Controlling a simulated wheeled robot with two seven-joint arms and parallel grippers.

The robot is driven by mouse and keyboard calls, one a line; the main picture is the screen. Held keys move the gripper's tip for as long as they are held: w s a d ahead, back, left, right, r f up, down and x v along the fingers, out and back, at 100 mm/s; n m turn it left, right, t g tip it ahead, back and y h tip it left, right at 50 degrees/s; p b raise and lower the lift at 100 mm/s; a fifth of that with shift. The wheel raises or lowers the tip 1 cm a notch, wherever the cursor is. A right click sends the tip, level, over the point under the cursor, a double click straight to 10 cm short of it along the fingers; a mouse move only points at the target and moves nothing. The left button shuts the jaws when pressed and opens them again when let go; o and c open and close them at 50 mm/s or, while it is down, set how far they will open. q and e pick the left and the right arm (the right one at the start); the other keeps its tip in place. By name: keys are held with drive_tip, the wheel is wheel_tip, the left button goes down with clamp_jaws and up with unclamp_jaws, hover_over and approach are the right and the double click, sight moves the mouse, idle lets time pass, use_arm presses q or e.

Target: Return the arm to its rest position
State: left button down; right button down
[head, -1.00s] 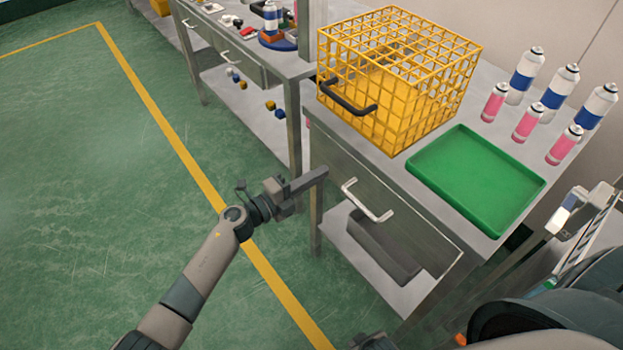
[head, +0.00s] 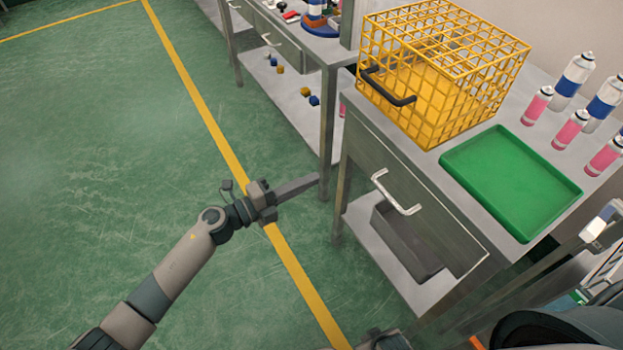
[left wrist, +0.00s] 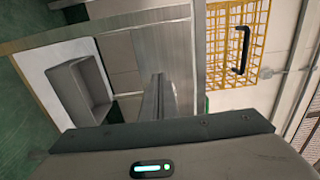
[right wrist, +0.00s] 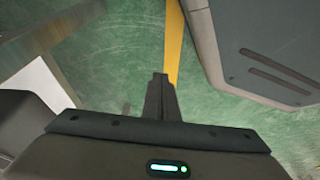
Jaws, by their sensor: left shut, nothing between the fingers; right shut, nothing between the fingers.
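My left arm comes in from the bottom left in the head view. My left gripper (head: 314,181) is shut and empty, over the floor left of the workbench drawer (head: 415,190). In the left wrist view its closed fingers (left wrist: 158,88) point toward the bench, with nothing between them. My right gripper is shut and empty in the right wrist view (right wrist: 160,85), its fingers over the green floor. In the head view only a dark part of what may be my right arm shows at the bottom edge.
A yellow wire basket (head: 440,75) and an empty green tray (head: 510,182) stand on the bench. Several spray cans (head: 573,75) and pink bottles (head: 570,129) stand behind. A grey bin (head: 405,240) sits on the lower shelf. The floor (head: 90,150) at the left is free.

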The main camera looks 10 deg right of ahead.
drive_tip(key=shift+a, duration=0.25)
use_arm(q)
drive_tip(key=s+a+f+n+t+y+p, duration=0.2)
drive_tip(key=a+f+n+t+y, duration=0.7)
drive_tip(key=a+f+n, duration=1.05)
drive_tip(key=s+a+f+n+g+y, duration=0.2)
drive_tip(key=s+a+f+n+g, duration=0.1)
drive_tip(key=s+f, duration=0.4)
drive_tip(key=s+a+f+n+g+y, duration=0.2)
drive_tip(key=s+f, duration=0.5)
drive_tip(key=s, duration=0.4)
drive_tip(key=s+a+f+n+g+y, duration=0.3)
drive_tip(key=s+a+f+n+g, duration=0.1)
drive_tip(key=s+f, duration=0.4)
drive_tip(key=shift+s+a+n+p, duration=0.3)
drive_tip(key=shift+s+a+n, duration=0.4)
drive_tip(key=shift+s+n, duration=0.2)
use_arm(e)
drive_tip(key=a, duration=0.1)
drive_tip(key=w+r+t, duration=0.1)
drive_tip(key=w+a, duration=0.1)
drive_tip(key=shift+w+a+r+t+y, duration=0.25)
drive_tip(key=shift+a+t+y, duration=0.05)
drive_tip(key=shift+a+t, duration=0.1)
use_arm(q)
drive_tip(key=shift+f, duration=0.1)
use_arm(e)
drive_tip(key=shift+s, duration=0.1)
